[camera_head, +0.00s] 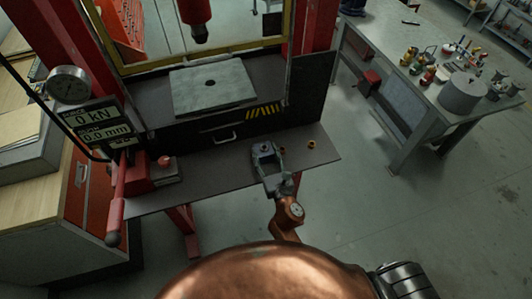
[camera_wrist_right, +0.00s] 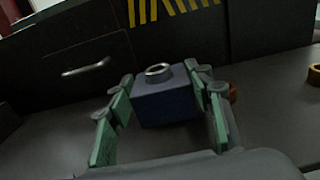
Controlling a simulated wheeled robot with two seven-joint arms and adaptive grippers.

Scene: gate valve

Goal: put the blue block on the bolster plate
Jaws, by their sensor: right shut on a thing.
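The blue block (camera_wrist_right: 165,108) shows in the right wrist view with a silver ring on its top. It is between the green-padded fingers of my right gripper (camera_wrist_right: 165,112), which is shut on it. In the head view my right gripper (camera_head: 266,158) is over the front ledge of the press, and it mostly hides the block. I cannot tell whether the block touches the ledge. The bolster plate (camera_head: 190,88) is a grey slab with a dark centre hole, farther back and left of the gripper. Its top is bare. My left gripper is not in view.
The ledge (camera_head: 215,176) has a small brass ring (camera_head: 311,145) right of the gripper. A red lever (camera_head: 118,200) stands at the ledge's left end. The red ram (camera_head: 198,20) hangs above the plate, framed by yellow bars. A cluttered workbench (camera_head: 410,110) is at right.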

